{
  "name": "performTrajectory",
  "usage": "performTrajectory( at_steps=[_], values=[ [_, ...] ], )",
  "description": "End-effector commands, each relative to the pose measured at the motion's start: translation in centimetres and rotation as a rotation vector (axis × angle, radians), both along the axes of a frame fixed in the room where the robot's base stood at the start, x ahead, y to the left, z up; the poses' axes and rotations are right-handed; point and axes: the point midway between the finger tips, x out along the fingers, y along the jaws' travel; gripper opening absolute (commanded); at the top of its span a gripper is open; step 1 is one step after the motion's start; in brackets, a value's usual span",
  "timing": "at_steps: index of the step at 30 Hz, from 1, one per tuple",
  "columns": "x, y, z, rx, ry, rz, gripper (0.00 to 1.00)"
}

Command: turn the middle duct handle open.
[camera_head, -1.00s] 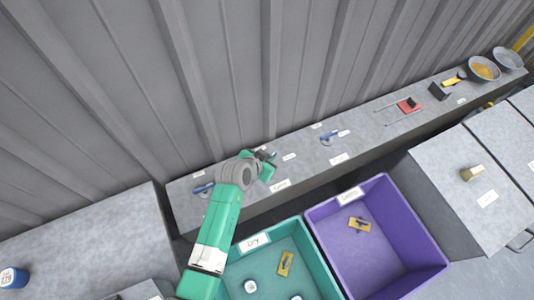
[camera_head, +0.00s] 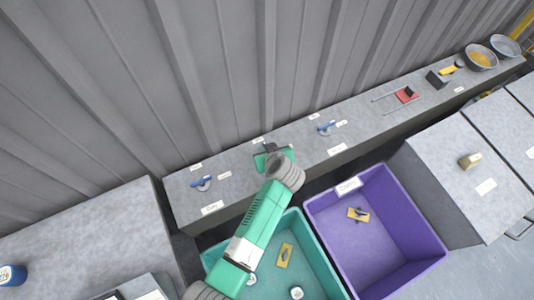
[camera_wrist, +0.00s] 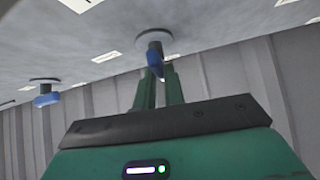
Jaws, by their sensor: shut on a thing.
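My gripper (camera_head: 267,157) is at the middle station of the long grey ledge, and its body hides the middle duct handle in the head view. In the wrist view, the middle handle's blue lever (camera_wrist: 155,62) hangs from a round grey base between my green fingers (camera_wrist: 158,82), which are shut on it. The left duct handle (camera_head: 202,183) and the right duct handle (camera_head: 327,128) are blue levers on round grey bases. Another blue handle (camera_wrist: 46,98) shows at the left in the wrist view. How far the middle lever is turned cannot be told.
A ribbed grey wall (camera_head: 220,80) rises behind the ledge. A teal bin (camera_head: 321,262) and a purple bin (camera_head: 402,210) stand in front below. A red item (camera_head: 406,94) and bowls (camera_head: 480,58) lie farther right on the ledge. White labels surround the handles.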

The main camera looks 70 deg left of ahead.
Motion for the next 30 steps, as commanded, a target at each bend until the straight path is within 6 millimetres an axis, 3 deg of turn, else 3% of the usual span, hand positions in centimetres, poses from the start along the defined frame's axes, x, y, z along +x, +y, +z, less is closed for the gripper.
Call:
performTrajectory(
  at_steps=[12, 29, 30],
  values=[
    [0.21, -0.04, -0.23, -0.003, -0.001, 0.163, 0.0],
    [0.11, -0.05, -0.21, -0.005, 0.001, 0.186, 0.0],
    [0.11, -0.05, -0.21, -0.005, 0.001, 0.185, 0.19]
  ],
)
